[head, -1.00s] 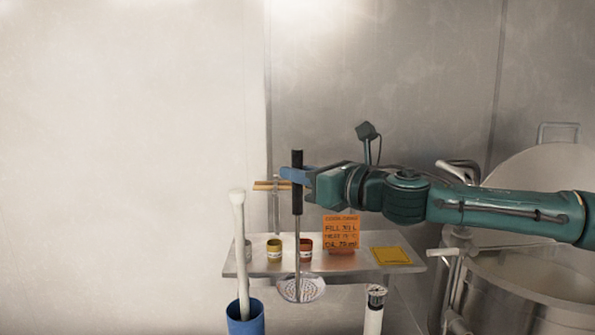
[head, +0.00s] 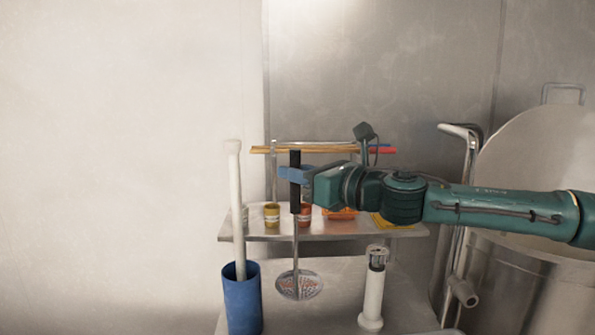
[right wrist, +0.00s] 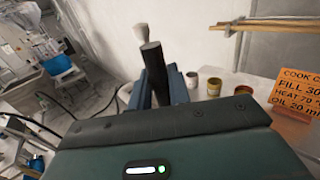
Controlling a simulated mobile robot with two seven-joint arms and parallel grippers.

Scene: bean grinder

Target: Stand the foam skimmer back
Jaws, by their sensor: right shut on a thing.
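The foam skimmer (head: 295,200) has a black handle, a thin metal rod and a round perforated disc. It hangs upright, disc down, in front of the shelf. My right gripper (head: 296,175) is shut on its black handle, with the handle's top end sticking out above the fingers. The right wrist view shows the handle (right wrist: 153,62) between the fingers. The disc (head: 299,286) shows over the metal table; I cannot tell whether it touches it. My left gripper is not in view.
A blue cylinder (head: 242,305) holding a white paddle (head: 236,200) stands left of the skimmer. A white cylinder with a metal top (head: 373,295) stands to the right. Behind are a shelf (head: 340,228) with small jars and an orange card, and wooden rods (head: 330,150). A large pot (head: 520,270) stands far right.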

